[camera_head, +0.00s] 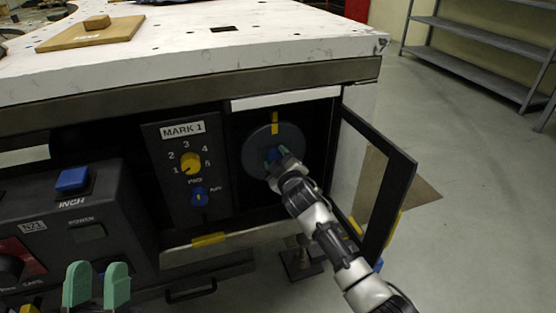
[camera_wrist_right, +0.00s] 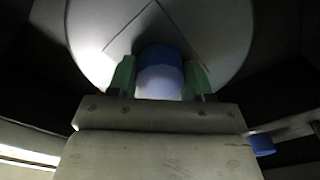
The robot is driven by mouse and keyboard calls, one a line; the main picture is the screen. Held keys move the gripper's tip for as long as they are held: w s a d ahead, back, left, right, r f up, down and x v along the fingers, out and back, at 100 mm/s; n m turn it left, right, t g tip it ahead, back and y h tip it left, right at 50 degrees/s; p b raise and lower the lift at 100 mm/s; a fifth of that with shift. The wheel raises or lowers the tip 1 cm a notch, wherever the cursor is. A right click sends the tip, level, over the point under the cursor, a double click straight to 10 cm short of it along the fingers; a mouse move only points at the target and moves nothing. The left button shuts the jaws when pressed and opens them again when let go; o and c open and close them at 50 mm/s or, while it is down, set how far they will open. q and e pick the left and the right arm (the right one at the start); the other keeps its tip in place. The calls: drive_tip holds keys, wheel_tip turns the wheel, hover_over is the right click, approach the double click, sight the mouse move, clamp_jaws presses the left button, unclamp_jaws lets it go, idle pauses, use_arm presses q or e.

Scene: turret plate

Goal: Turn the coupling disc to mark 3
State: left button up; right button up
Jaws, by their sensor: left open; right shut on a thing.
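The round grey-blue coupling disc (camera_head: 258,138) sits upright in the open cabinet, with a yellow strip (camera_head: 274,123) at its top. My right gripper (camera_head: 279,159) is at the disc's lower middle, shut on the blue knob (camera_wrist_right: 160,70). In the right wrist view, the green fingers of my right gripper (camera_wrist_right: 160,82) flank the knob in front of the disc (camera_wrist_right: 200,25). A label (camera_head: 183,130) above the selector reads MARK 1. The yellow selector (camera_head: 191,163) has numbers around it. My left gripper (camera_head: 97,286) is open and empty, low at left.
A control box (camera_head: 118,220) with a blue INCH button (camera_head: 72,180) stands at left. A small blue knob (camera_head: 199,196) is below the selector. The open cabinet door (camera_head: 400,190) stands right of my right arm. A white tabletop (camera_head: 230,45) overhangs above.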

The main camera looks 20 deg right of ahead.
use_arm(q)
drive_tip(key=shift+w, duration=0.1)
use_arm(e)
drive_tip(key=shift+c, duration=0.3)
drive_tip(key=shift+n+p, duration=0.3)
drive_tip(key=shift+n, duration=0.1)
drive_tip(key=n+p, duration=0.2)
drive_tip(key=n, duration=0.3)
drive_tip(key=shift+n, duration=0.4)
drive_tip(key=shift+n+p, duration=0.5)
drive_tip(key=shift+n, duration=0.7)
use_arm(q)
wheel_tip(320, 180, down, 11)
drive_tip(key=w+a+g+y, duration=0.1)
drive_tip(key=g+y, duration=0.2)
drive_tip(key=g, duration=0.7)
drive_tip(key=shift+w+a+g+y, duration=0.25)
drive_tip(key=shift+w+g+y, duration=0.05)
drive_tip(key=shift+w+g, duration=0.1)
use_arm(e)
drive_tip(key=shift+f+n, duration=0.15)
drive_tip(key=shift+n, duration=1.15)
use_arm(q)
drive_tip(key=shift+f, duration=0.2)
use_arm(e)
drive_tip(key=o, duration=1.3)
drive_tip(key=shift+c, duration=0.2)
use_arm(q)
drive_tip(key=shift+p, duration=0.3)
